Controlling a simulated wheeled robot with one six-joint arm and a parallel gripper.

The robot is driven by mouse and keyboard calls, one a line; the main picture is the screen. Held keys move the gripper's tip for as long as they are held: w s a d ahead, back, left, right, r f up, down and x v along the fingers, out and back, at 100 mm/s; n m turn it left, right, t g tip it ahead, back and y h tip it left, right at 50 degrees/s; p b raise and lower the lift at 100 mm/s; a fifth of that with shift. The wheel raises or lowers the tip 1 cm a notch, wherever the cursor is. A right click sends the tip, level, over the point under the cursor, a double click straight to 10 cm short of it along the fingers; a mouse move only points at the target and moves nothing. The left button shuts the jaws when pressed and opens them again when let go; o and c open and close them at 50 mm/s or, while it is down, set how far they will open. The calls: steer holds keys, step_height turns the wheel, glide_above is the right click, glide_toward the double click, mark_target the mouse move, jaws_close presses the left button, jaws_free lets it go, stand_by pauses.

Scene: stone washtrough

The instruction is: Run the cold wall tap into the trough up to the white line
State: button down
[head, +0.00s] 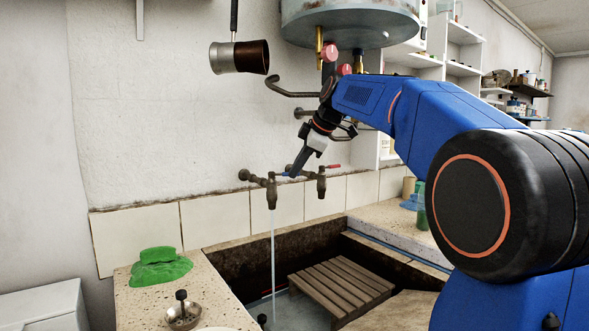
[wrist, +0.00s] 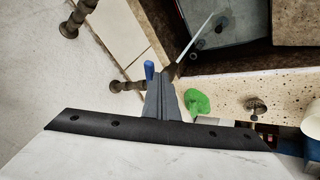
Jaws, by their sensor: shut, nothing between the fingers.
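The cold tap (head: 271,190), with a blue lever (head: 283,174), is on the tiled wall above the stone trough (head: 240,262). A thin water stream (head: 273,255) falls from its spout into the trough; it also shows in the wrist view (wrist: 195,37). Grey-blue water (head: 290,312) covers the visible trough floor. I cannot make out the white line. My gripper (head: 296,172) is shut and empty, its tips close beside the blue lever, which also shows in the wrist view (wrist: 149,70). I cannot tell whether they touch.
A red-levered tap (head: 321,184) is just right of the cold tap. A slatted wooden rack (head: 340,287) is in the trough. A green cloth (head: 159,267) and a metal dish (head: 182,315) are on the left ledge. A round metal tank (head: 350,22) hangs above.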

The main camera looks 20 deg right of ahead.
steer(key=shift+w+d, duration=0.15)
steer(key=w+n+y, duration=0.1)
steer(key=n, duration=0.1)
steer(key=w+d+n+g+y, duration=0.1)
steer(key=n, duration=0.1)
steer(key=shift+w+d, duration=0.2)
steer(key=shift+w+d+n+g, duration=0.1)
steer(key=shift+w+n+g, duration=0.2)
steer(key=shift+w, duration=0.15)
stand_by(0.5)
steer(key=v, duration=1.7)
steer(key=shift+d+r, duration=0.15)
steer(key=shift+d, duration=0.15)
